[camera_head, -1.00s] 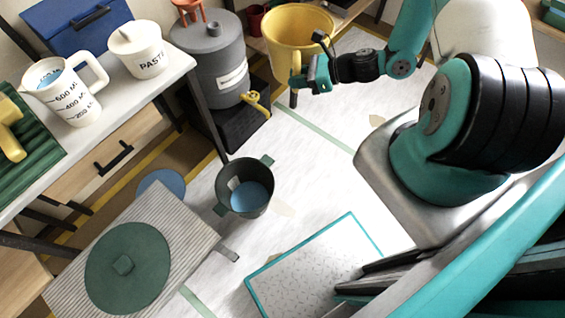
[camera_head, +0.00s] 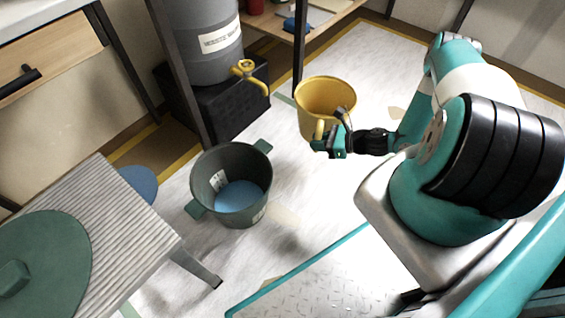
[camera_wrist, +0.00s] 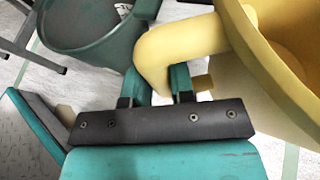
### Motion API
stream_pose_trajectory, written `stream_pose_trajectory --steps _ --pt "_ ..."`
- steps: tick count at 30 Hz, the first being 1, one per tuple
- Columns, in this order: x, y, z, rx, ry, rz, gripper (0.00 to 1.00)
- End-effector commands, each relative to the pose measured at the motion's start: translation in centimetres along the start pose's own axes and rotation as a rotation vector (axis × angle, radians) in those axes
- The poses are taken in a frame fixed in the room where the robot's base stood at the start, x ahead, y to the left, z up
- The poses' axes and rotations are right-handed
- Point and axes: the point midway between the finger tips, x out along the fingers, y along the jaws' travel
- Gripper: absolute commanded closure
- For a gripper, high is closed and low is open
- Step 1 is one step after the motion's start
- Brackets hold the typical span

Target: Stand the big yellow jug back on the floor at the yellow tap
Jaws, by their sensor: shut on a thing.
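The big yellow jug (camera_head: 325,95) is held upright by its handle in my gripper (camera_head: 328,143). In the wrist view the jug's yellow wall (camera_wrist: 270,75) is at the right, and its handle passes between my gripper's fingers (camera_wrist: 158,88). The jug is right of the yellow tap (camera_head: 247,70) on the grey barrel (camera_head: 205,55), with a gap between them. I cannot tell whether its base, partly behind my gripper, touches the floor (camera_head: 290,190).
A dark green bucket (camera_head: 228,170) with blue contents stands on the floor left of my gripper. The barrel rests on a black block (camera_head: 225,110). A ribbed bench (camera_head: 125,220) with a green lid (camera_head: 40,265) is at the left. Floor behind the jug is clear.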

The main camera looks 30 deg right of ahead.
Motion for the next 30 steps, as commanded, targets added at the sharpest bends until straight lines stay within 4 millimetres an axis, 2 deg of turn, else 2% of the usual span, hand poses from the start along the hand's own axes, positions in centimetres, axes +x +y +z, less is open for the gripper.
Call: stream_pose_trajectory --steps 1,3,7,12,17,20,30 --pt "1.4 0.1 -4.3 0.005 -0.001 -0.010 1.00" --pt "2.1 0.2 -7.2 0.009 -0.002 -0.020 1.00" --pt "3.3 0.4 -11.6 0.015 -0.003 -0.038 1.00" --pt "4.1 0.5 -14.8 0.020 -0.004 -0.052 1.00" --pt "4.9 0.6 -15.5 0.019 -0.004 -0.053 1.00" --pt "6.7 0.6 -14.9 0.017 -0.004 -0.050 1.00" --pt "15.8 0.0 -11.4 0.013 -0.006 -0.049 1.00"
